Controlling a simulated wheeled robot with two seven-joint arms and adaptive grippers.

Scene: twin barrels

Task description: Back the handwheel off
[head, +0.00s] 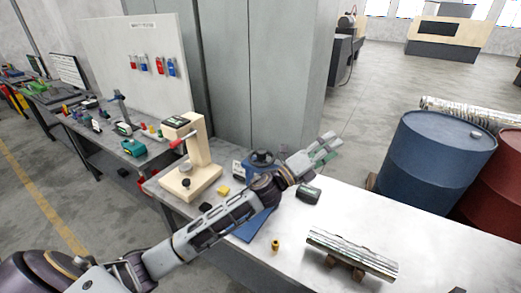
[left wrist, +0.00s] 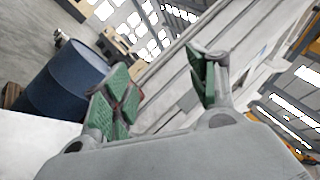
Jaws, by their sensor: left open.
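A dark handwheel (head: 262,158) sits on a blue body on the workbench, just behind my left forearm. My arm hides the lower part of that body. My left gripper (head: 328,150) is to the right of the handwheel, apart from it, above the bench's far edge. Its green-padded fingers are spread and empty; they also show apart in the left wrist view (left wrist: 162,85). The handwheel does not show in the left wrist view. My right gripper is not in view.
A cream press (head: 195,160) stands left of the handwheel. A shiny metal cylinder (head: 352,253) lies on the bench (head: 390,225) at front right. A small brass piece (head: 275,245) is nearby. Blue (head: 432,158) and red (head: 503,180) barrels stand beyond the bench, whose right part has clear room.

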